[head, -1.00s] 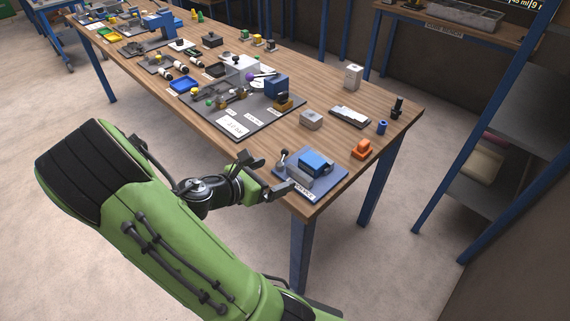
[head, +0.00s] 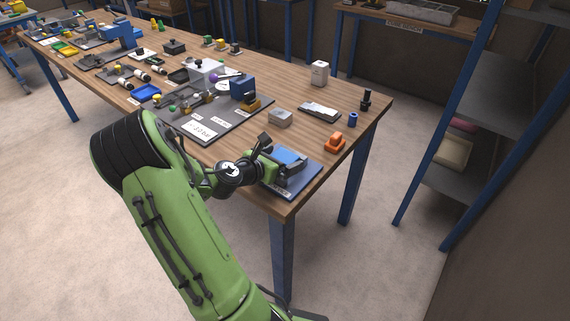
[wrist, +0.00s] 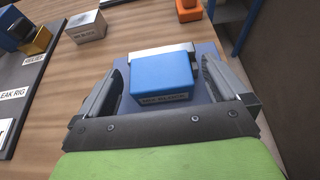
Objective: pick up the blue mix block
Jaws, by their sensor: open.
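The blue mix block (wrist: 162,80) shows in the wrist view between the two fingers, with a label on its near face. It sits on a blue mat (wrist: 203,66) at the table's near right corner, against a light grey bar (wrist: 158,53). My gripper (wrist: 162,84) is open, with one finger on each side of the block and a gap on both sides. In the head view my gripper (head: 278,158) is over the mat, and the blue block (head: 287,155) is partly hidden by it.
An orange part (head: 335,142), a small blue cylinder (head: 352,119) and a grey box (head: 280,118) stand behind on the wooden table (head: 315,122). A dark board with a rig (head: 258,106) is to the left. A blue-framed shelf stands beyond the right edge.

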